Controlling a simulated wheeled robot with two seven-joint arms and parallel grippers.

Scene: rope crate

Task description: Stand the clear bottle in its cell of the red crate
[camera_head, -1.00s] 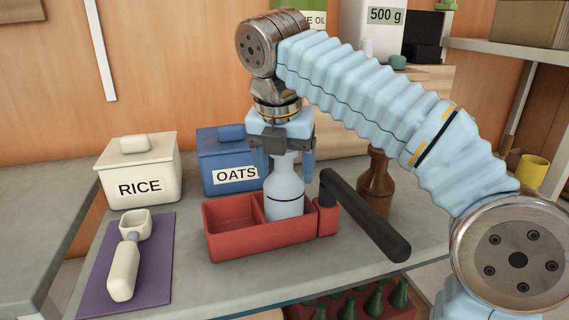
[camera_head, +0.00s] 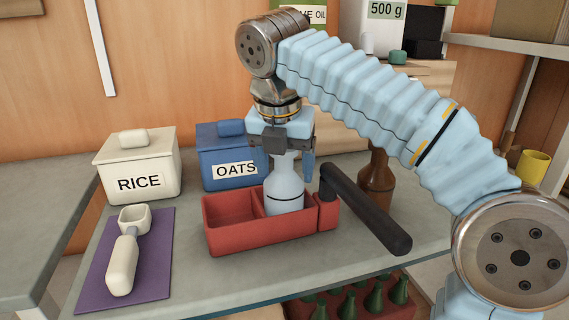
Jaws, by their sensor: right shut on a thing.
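The clear bottle (camera_head: 284,192), pale blue-grey with a dark line around it, stands upright in the right cell of the red crate (camera_head: 262,237). The crate's front wall hides its base, so I cannot tell whether it touches the floor of the cell. The crate's left cell is empty. My right gripper (camera_head: 287,150) is above the crate, shut on the bottle's neck from above. My left gripper is not in view.
A black handle (camera_head: 365,210) sticks out from the crate's right side. A brown bottle (camera_head: 376,182) stands behind it. A blue oats box (camera_head: 232,155) and white rice box (camera_head: 138,166) stand behind. A scoop (camera_head: 125,255) lies on a purple mat (camera_head: 157,262) at left.

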